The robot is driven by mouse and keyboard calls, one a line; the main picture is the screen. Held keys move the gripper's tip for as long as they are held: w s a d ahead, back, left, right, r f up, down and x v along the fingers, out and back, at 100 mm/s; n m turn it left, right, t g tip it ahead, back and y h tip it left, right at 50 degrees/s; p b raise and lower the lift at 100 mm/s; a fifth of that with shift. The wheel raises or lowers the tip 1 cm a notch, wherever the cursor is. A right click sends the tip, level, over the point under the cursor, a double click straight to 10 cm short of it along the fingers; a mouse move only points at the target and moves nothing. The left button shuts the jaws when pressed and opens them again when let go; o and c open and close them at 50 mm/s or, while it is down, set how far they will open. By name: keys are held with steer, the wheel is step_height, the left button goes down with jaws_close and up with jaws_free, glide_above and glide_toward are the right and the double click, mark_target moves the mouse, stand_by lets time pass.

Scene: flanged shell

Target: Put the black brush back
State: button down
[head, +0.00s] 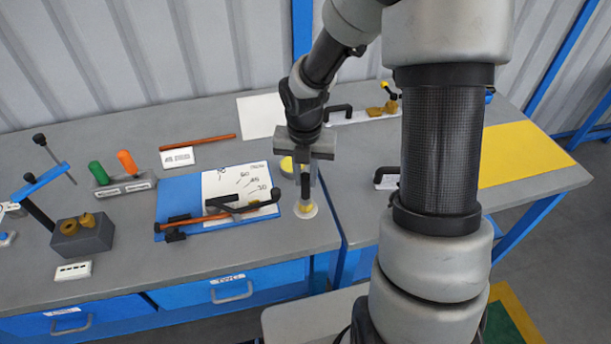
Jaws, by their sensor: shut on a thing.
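My gripper (306,178) points down near the right edge of the left bench and is shut on the black brush (306,188). The brush hangs upright between the fingers, its lower end over a pale round piece (310,213) with a yellowish middle. I cannot tell whether the brush touches that piece. The fingers hide the upper part of the brush.
To the left is a blue board (178,199) with a white sheet, a black-handled tool (243,206) and a brown rod. Orange and green handles (126,161) stand further left. Bare bench lies in front.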

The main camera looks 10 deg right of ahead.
steer(key=shift+f, duration=0.2)
steer(key=c, duration=1.6)
jaws_free()
steer(key=shift+r, duration=0.1)
steer(key=r, duration=0.4)
steer(key=r+p, duration=0.1)
steer(key=r, duration=0.3)
steer(key=s+r+p, duration=0.1)
steer(key=r, duration=0.3)
steer(key=shift+a+r, duration=0.1)
steer(key=shift+a, duration=0.1)
